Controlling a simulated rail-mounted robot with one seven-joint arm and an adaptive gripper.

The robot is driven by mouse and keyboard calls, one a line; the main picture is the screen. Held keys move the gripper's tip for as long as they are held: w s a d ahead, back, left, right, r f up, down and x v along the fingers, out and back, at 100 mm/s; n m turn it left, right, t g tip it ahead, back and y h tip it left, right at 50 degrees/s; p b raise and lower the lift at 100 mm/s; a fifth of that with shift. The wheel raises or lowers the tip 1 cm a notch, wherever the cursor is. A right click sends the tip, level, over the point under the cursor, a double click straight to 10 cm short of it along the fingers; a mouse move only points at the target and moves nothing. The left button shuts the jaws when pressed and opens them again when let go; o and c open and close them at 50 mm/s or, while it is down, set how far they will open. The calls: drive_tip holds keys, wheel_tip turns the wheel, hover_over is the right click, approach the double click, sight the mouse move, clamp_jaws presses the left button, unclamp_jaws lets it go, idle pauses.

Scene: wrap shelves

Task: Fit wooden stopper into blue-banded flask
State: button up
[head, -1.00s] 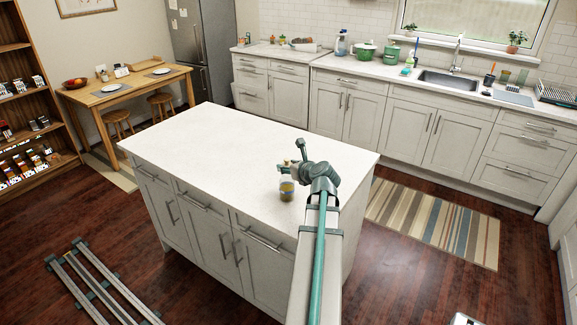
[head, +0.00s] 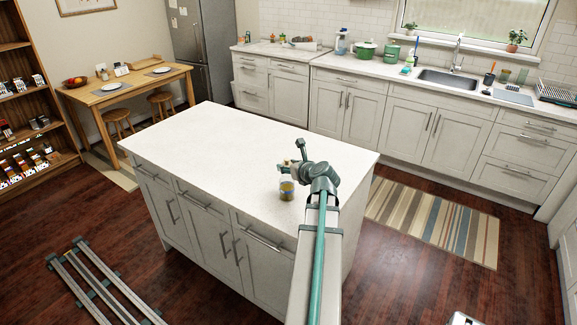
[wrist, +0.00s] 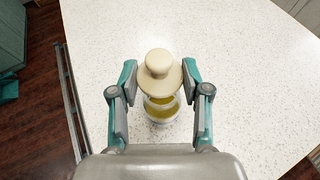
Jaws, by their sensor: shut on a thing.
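The wooden stopper (wrist: 159,64) is pale cream with a round knob on a wide disc. My gripper (wrist: 160,78) is shut on it, with one finger on each side, in the wrist view. The flask (wrist: 161,107) is clear with yellow contents and shows just below the stopper, partly hidden by it. In the head view the flask (head: 286,191) stands upright on the island top, with a bluish band low on it. My gripper (head: 287,171) is right above it there. I cannot tell whether the stopper touches the flask mouth.
The white island top (head: 220,145) is otherwise bare, with free room to the left of the flask. A striped rug (head: 432,220) lies on the floor beyond.

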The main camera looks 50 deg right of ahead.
drive_tip(key=shift+f+b, duration=0.75)
drive_tip(key=shift+f, duration=0.65)
drive_tip(key=o, duration=0.9)
drive_tip(key=shift+r, duration=0.1)
drive_tip(key=v, duration=0.7)
drive_tip(key=shift+s+a, duration=0.1)
drive_tip(key=shift+s, duration=0.1)
